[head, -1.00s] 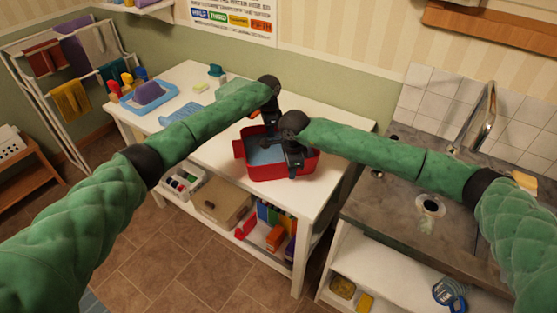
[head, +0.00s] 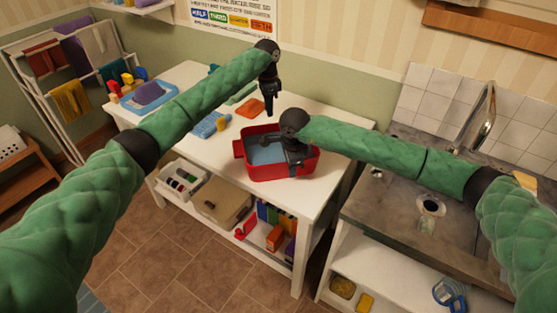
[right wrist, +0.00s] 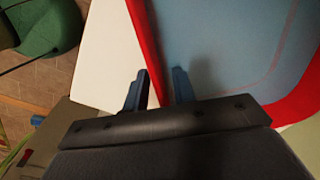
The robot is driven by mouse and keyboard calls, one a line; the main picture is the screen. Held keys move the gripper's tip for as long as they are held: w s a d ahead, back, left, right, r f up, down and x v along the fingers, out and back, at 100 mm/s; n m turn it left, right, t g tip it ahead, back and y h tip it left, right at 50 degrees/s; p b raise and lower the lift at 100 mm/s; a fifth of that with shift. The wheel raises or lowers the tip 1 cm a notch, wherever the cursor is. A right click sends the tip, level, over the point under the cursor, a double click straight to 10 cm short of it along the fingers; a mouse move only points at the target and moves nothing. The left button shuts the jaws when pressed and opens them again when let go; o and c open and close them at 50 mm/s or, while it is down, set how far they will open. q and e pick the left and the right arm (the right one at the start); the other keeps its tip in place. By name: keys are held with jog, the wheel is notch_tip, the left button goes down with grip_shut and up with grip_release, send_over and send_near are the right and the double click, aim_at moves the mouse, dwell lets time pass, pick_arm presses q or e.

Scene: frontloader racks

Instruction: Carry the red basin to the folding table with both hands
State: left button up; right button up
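The red basin (head: 262,175) stands upright on a white table (head: 210,160), with a flat blue surface inside. My right gripper (head: 295,168) is at the basin's near right side. In the right wrist view its fingers (right wrist: 160,90) lie on either side of the red basin wall (right wrist: 148,45); whether they press on it I cannot tell. My left gripper (head: 270,108) points down above the table behind the basin, apart from it. Its fingers are close together and too small to judge; I see nothing held.
A drying rack (head: 75,90) stands at left, a sink counter (head: 400,205) at right. Brown tiled floor lies in front.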

notch_tip(320, 180, up, 11)
jog(key=shift+s, duration=0.45)
dwell(0.4)
